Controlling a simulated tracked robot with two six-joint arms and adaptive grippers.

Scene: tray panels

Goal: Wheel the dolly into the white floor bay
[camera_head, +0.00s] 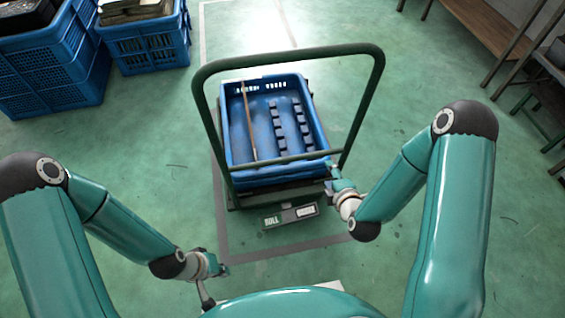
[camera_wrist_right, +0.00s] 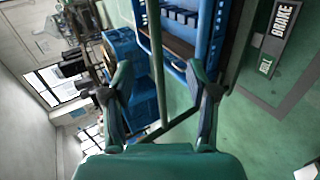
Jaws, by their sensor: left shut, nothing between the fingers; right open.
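The dolly stands in the middle of the head view, with a dark green push handle (camera_head: 290,53) and a blue crate (camera_head: 240,176) on its deck. A pedal plate (camera_head: 291,215) marked ROLL sits at its near edge; the right wrist view shows BRAKE and ROLL on this plate (camera_wrist_right: 276,40). Pale floor lines (camera_head: 202,30) run beyond the dolly, perhaps the white bay's edges. My right gripper (camera_head: 334,178) is open by the handle's right post; its fingers (camera_wrist_right: 160,88) frame a green tube, contact unclear. My left gripper (camera_head: 222,271) is shut and empty, low, apart from the dolly.
Grey floor tape (camera_head: 222,225) runs left of and in front of the dolly. Blue crates (camera_head: 150,45) are stacked at the back left. A wooden bench (camera_head: 490,25) and metal racks stand at the back right. The green floor directly beyond the dolly looks clear.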

